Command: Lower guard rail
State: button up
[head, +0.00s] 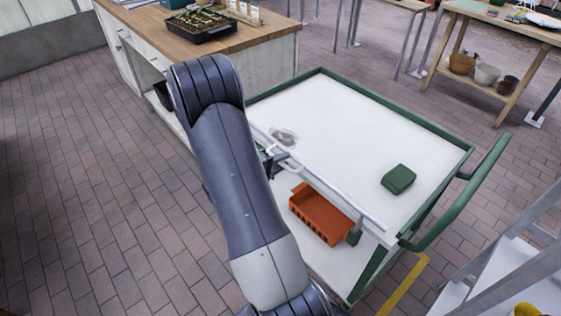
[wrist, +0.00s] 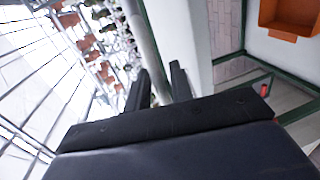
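The guard rail (head: 330,193) is a thin white bar along the near long side of the white-topped cart (head: 340,100). It shows at about the level of the cart top. My gripper (head: 274,161) is at the rail's left part, partly hidden by my arm. In the wrist view, the rail (wrist: 146,35) is a grey bar running between the two dark fingers of my gripper (wrist: 160,86). It fills the gap between them, so the gripper appears shut on it. The finger contact itself is partly hidden by the gripper body.
A dark green box (head: 398,179) and a clear object (head: 284,137) sit on the cart top. An orange bin (head: 320,213) is on the lower shelf. A green handle (head: 465,195) juts out at right. A wooden workbench (head: 250,38) stands behind. Brick floor at left is clear.

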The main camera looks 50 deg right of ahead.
grip_shut()
dwell(0.3)
notch_tip(320, 180, down, 8)
jog(key=b, duration=1)
jog(key=shift+s, duration=0.1)
jog(key=shift+o, duration=1)
grip_release()
jog(key=v, duration=1.1)
jog(key=shift+d, duration=0.1)
